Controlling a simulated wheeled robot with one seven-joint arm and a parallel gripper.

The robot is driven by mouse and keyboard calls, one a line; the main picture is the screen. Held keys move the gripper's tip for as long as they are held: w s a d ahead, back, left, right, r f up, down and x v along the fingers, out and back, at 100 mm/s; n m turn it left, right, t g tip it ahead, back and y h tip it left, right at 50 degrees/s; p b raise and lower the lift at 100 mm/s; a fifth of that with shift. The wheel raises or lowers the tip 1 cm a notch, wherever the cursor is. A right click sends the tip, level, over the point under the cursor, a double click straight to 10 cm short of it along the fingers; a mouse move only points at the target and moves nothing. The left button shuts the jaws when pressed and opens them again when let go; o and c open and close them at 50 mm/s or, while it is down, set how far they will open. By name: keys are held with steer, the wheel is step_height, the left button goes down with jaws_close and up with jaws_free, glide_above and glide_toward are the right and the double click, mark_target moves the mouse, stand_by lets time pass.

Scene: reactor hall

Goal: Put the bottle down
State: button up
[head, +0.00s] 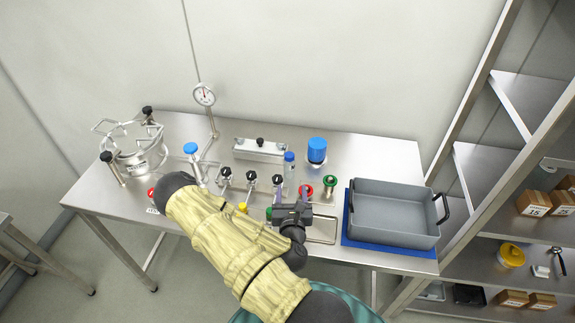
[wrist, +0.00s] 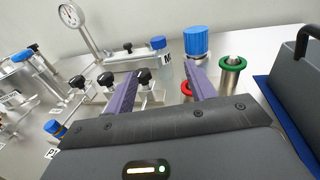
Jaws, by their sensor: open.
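A small clear bottle with a blue cap (head: 289,166) stands upright on the steel table. In the wrist view the same bottle (wrist: 163,66) shows between and beyond my two purple fingers, with a gap on each side. My gripper (head: 293,195) is open, low over the table on the near side of the bottle. Its fingertips (wrist: 162,74) do not appear to touch the bottle. I cannot tell whether the bottle's base lies within the fingers' reach.
A wider blue-capped container (head: 317,150) stands behind and right of the bottle. A green-ringed post (head: 329,186) and a grey tray (head: 394,187) on a blue mat (head: 390,250) lie to the right. Black-knobbed valves (head: 251,178) and a gauge (head: 204,96) stand left.

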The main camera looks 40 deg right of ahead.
steer(key=shift+w, duration=0.1)
steer(key=b, duration=0.9)
glide_toward(289, 159)
steer(key=x, duration=0.6)
steer(key=shift+d+r, duration=0.1)
steer(key=shift+d, duration=0.35)
steer(key=shift+p+x, duration=1.25)
steer(key=shift+x, duration=1.4)
steer(key=shift+w+a, duration=0.15)
steer(key=shift+a, duration=0.1)
